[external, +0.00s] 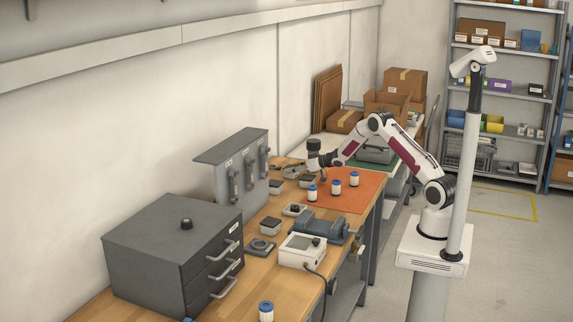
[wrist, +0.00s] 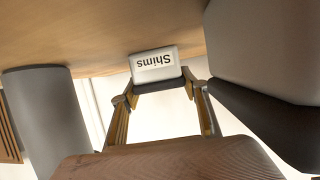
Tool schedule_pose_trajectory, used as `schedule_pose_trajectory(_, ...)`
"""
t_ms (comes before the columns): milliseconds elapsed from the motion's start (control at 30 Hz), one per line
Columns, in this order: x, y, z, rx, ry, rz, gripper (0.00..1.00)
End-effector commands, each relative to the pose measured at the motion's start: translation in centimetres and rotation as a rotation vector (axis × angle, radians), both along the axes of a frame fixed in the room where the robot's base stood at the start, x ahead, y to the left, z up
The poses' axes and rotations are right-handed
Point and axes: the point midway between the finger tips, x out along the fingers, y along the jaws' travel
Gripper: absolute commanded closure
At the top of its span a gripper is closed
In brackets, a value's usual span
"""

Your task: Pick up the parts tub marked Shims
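The Shims tub (wrist: 155,63) is a small light tub with a dark edge. In the wrist view it is at the upper middle, its label upside down in the picture and facing me. My gripper (wrist: 160,86) has its two fingers apart, one on each side of the tub's dark edge. I cannot tell whether they touch it. In the external view my gripper (external: 322,166) is low over the back of the bench, by several small dark-topped tubs. Their labels are too small to read there.
An orange mat (external: 350,196) with white, blue-capped jars lies close to my gripper. A grey rack (external: 240,170) stands to its left, and a grey drawer cabinet (external: 170,250) is nearer the camera. A blue-grey vise (external: 318,229) and a white device (external: 301,250) occupy the bench.

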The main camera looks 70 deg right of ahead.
Motion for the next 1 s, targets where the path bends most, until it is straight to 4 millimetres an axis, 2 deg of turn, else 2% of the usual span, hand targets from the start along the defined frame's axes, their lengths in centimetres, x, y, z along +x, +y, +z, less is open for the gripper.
schedule_pose_trajectory(467, 0.0, 0.0, 0.6, 0.000, -0.002, 0.000, 0.80)
schedule_pose_trajectory(667, 0.1, 0.0, 2.4, -0.001, -0.004, 0.000, 0.80)
schedule_pose_trajectory(1000, 0.1, 0.0, 7.3, -0.003, -0.004, 0.000, 0.80)
